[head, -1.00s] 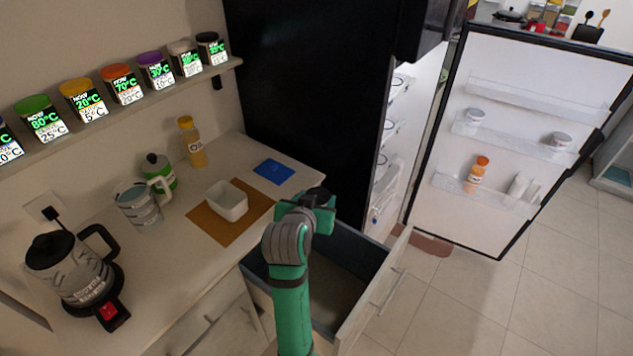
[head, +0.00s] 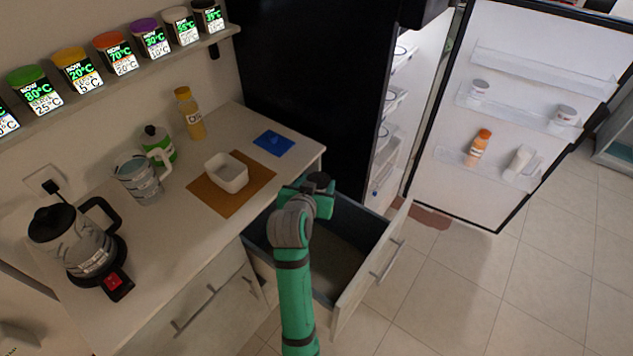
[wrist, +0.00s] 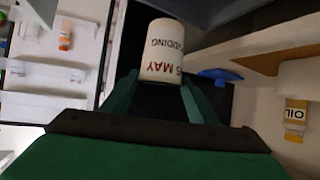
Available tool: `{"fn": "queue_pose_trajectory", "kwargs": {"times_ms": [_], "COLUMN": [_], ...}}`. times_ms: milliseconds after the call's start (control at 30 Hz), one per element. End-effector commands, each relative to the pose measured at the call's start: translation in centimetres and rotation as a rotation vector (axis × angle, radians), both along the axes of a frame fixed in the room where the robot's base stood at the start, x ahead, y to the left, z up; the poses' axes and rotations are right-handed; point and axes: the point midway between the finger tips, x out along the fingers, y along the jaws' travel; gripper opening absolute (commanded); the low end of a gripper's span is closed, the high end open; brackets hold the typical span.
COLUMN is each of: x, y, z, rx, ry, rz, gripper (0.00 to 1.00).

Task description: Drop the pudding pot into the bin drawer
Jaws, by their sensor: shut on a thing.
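The pudding pot (wrist: 162,50) is a white cup with dark and red lettering, upside down in the wrist view. It sits between the green fingers of my gripper (wrist: 160,92), which is shut on it. In the head view my gripper (head: 318,188) is over the back part of the open bin drawer (head: 362,288), near the counter's right edge. The pot cannot be made out there, hidden by my gripper and arm. The drawer is pulled out, and the visible part of its dark floor looks empty.
The counter (head: 185,245) holds a white bowl (head: 226,178) on a brown mat (head: 205,195), a blue item (head: 273,143), an oil bottle (head: 190,115), mugs and a kettle (head: 75,245). The fridge door (head: 490,165) stands open at right.

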Motion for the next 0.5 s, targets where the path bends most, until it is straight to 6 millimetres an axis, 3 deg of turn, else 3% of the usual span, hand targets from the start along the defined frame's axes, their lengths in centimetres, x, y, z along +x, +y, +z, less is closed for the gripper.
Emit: {"fn": "queue_pose_trajectory", "kwargs": {"times_ms": [67,100,167,500], "x": [0.01,0.01,0.01,-0.13], "y": [0.01,0.01,0.01,0.05], "z": [0.05,0.06,0.05,0.06], "rx": [0.0,0.0,0.0,-0.001], "ry": [-0.001,-0.001,-0.001,0.0], "rz": [0.0,0.0,0.0,0.0], "gripper": [0.26,0.58,0.73,0.76]}}
